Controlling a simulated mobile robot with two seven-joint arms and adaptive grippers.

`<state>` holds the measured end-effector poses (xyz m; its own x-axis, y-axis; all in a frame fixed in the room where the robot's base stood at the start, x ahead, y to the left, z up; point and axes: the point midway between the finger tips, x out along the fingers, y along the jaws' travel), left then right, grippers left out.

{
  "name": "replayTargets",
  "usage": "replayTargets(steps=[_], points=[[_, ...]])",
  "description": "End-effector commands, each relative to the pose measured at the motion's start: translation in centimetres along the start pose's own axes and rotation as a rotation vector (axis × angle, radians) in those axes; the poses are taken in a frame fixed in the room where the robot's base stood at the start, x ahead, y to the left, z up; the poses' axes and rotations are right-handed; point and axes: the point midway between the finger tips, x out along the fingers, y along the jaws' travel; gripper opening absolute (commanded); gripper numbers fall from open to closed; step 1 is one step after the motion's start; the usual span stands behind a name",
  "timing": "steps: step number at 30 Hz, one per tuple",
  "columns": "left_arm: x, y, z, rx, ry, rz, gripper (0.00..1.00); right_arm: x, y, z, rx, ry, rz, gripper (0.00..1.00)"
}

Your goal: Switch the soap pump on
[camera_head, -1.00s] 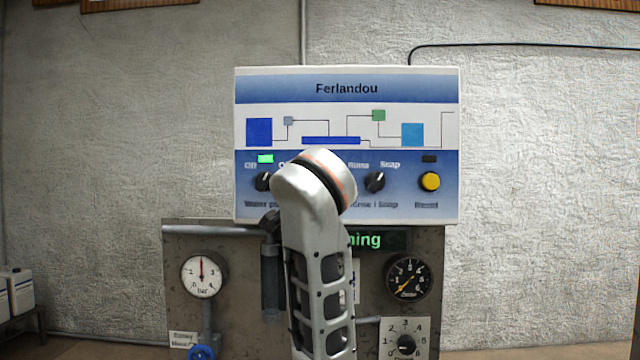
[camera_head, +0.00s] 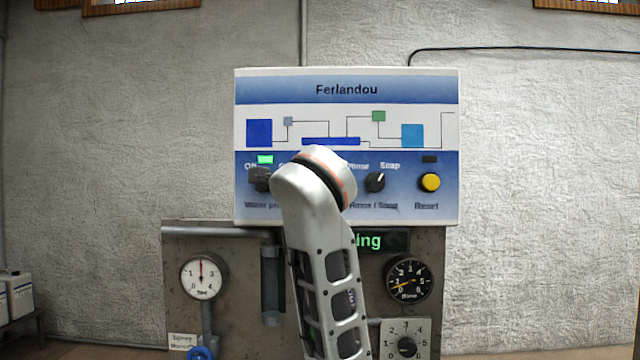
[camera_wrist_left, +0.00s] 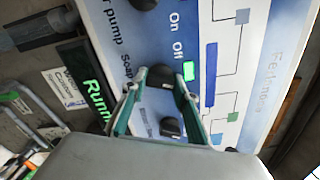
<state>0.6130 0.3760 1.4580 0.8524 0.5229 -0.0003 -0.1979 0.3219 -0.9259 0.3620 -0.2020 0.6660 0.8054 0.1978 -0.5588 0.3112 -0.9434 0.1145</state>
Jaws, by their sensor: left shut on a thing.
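The control panel (camera_head: 347,90) hangs on the wall. In the left wrist view it shows rotated, with the soap pump knob (camera_wrist_left: 160,76) between my left fingertips. My left gripper (camera_wrist_left: 156,88) is shut on this knob. A green lamp (camera_wrist_left: 188,70) beside the knob is lit, near an "Off" label. How the knob points is hard to tell. In the head view my left arm hides the knob and most of the gripper.
The rinse/soap knob (camera_head: 375,183) and yellow reset button (camera_head: 429,182) are to the right. The water pump's lamp (camera_head: 265,159) is lit green. Below are a partly hidden green text display (camera_head: 368,241), a left gauge (camera_head: 203,276) and a right gauge (camera_head: 408,278).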

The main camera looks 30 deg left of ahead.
Motion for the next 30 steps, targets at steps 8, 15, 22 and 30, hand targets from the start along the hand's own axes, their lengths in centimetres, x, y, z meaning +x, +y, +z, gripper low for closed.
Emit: replayTargets(steps=[8, 15, 22, 30], points=[[0.01, 0.05, -0.03, 0.116, 0.001, 0.001, 0.07, -0.05, 0.02, -0.12, 0.0, 0.001, 0.0, 0.29], [0.01, 0.06, -0.03, 0.151, 0.001, 0.0, 0.08, -0.06, 0.03, -0.15, 0.0, 0.001, 0.0, 0.29], [0.01, 0.06, -0.04, 0.154, 0.001, 0.0, 0.08, -0.06, 0.02, -0.15, 0.0, 0.001, 0.0, 0.29], [0.01, 0.05, -0.03, 0.153, 0.0, 0.0, 0.46, -0.06, 0.02, -0.15, 0.0, 0.001, 0.0, 0.29]])
